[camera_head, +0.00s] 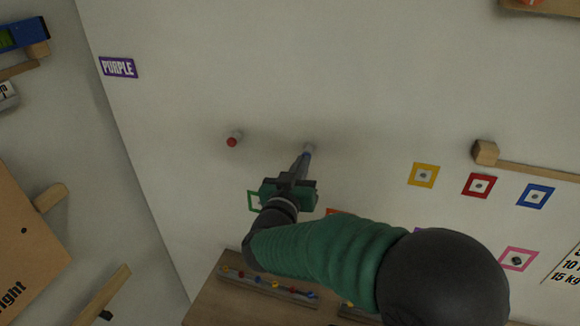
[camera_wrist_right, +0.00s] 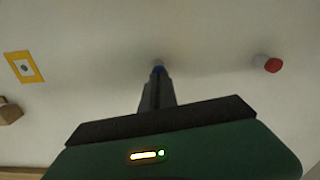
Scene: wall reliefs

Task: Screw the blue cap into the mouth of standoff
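The right gripper (camera_head: 304,160) reaches up to the pale wall, its dark fingers close together around a small blue cap (camera_head: 307,152). In the right wrist view the blue cap (camera_wrist_right: 158,70) shows at the fingertips, in line with a small grey standoff (camera_wrist_right: 157,63) on the wall. The standoff (camera_head: 310,147) also shows in the head view, right at the cap. The cap seems to meet the standoff's mouth, but how deep it sits is hidden. The left gripper is not in view.
A standoff with a red cap (camera_head: 233,139) projects from the wall nearby. A wooden ledge (camera_head: 268,286) below holds several small coloured caps. Coloured square frames, such as a yellow one (camera_head: 423,175), and a wooden bar (camera_head: 535,170) are at right. A purple label (camera_head: 118,67) is upper left.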

